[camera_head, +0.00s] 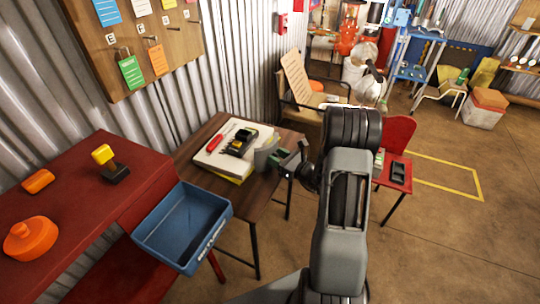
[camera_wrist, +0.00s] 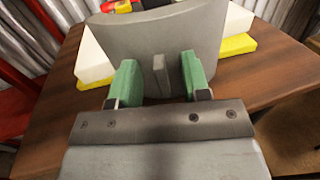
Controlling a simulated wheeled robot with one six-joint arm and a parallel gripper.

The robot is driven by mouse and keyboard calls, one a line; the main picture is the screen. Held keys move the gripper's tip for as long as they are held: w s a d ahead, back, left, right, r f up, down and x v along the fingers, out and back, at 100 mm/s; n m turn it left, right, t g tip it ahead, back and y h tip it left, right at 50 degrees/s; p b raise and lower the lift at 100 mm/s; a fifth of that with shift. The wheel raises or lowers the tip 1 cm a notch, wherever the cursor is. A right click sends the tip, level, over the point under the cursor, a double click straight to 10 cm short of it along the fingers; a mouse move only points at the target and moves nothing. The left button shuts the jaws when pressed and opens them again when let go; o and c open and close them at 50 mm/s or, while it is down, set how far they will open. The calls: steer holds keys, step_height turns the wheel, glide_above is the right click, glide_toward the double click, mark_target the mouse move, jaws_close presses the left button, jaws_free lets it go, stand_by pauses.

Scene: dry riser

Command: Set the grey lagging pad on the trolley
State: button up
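The grey lagging pad (camera_wrist: 160,35) is a curved grey shell with a small upright fin (camera_wrist: 161,76) on its near face. It stands at the edge of the brown table and also shows in the head view (camera_head: 264,156), partly hidden by my gripper. My gripper (camera_wrist: 160,80), with green finger pads, is open. Its fingers are on either side of the fin, with a gap on both sides. In the head view my gripper (camera_head: 281,158) is at the table's right side. I cannot tell for sure which piece is the trolley; a low red stand (camera_head: 392,172) is to the right of my arm.
The brown table (camera_head: 200,140) also bears a white and yellow stack (camera_head: 222,161) with a red and black tool on it. Open floor (camera_head: 440,240) lies at right.

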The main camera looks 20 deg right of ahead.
jaws_close()
stand_by(0.4)
